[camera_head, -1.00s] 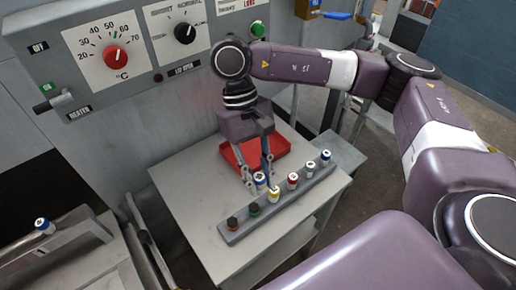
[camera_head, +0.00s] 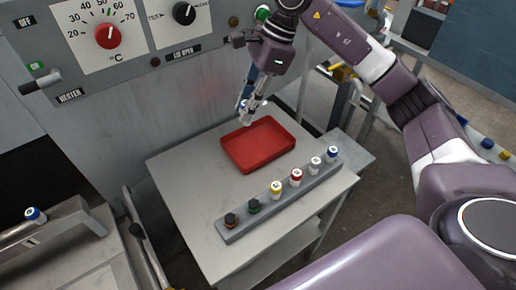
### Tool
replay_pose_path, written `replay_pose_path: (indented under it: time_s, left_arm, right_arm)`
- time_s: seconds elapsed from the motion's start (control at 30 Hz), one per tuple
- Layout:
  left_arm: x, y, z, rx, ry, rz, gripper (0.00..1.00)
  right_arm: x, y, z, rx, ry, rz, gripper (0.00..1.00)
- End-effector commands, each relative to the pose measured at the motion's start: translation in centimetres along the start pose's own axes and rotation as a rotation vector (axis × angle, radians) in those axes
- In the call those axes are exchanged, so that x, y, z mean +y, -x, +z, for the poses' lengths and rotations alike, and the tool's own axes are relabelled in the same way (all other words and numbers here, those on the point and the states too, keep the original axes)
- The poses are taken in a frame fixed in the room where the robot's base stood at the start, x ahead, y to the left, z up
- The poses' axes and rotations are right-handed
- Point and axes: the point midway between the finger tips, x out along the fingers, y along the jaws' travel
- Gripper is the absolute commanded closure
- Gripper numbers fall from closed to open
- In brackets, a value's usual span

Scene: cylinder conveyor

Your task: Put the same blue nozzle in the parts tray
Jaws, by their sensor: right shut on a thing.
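My right gripper (camera_head: 250,112) is shut on a blue-and-white nozzle (camera_head: 243,104), mostly hidden by the fingers. It holds the nozzle up near the back edge of the red parts tray (camera_head: 260,146); the exact height is hard to tell. The tray lies on the grey table and looks empty. Another blue-topped nozzle (camera_head: 332,154) stands at the right end of the grey rack. A further blue-topped one (camera_head: 34,214) is at the far left. My left gripper is not in view.
The grey rack (camera_head: 240,230) in front of the tray holds several other nozzles, with black, green, yellow, red and white tops. A grey machine panel with knobs (camera_head: 108,36) rises behind the table. The table's left part (camera_head: 190,185) is clear.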

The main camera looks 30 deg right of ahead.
Motion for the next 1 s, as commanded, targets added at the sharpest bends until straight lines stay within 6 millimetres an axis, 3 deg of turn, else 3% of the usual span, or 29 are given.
replay_pose_path:
  time_s: [0.4, 0.67, 0.83, 1.0]
  left_arm:
    - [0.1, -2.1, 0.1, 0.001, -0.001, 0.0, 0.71]
    - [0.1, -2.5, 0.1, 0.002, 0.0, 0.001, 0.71]
    - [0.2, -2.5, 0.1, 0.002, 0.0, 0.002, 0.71]
    - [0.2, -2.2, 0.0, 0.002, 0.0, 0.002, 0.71]
  right_arm:
    - [-5.6, 3.0, -2.3, 0.0, -0.738, -0.307, 1.0]
    - [-7.2, 4.1, -3.6, 0.003, -0.989, -0.407, 1.0]
    - [-7.3, 2.3, -4.7, 0.007, -1.019, -0.415, 1.0]
    - [-7.1, -1.9, -6.4, 0.008, -1.018, -0.413, 1.0]
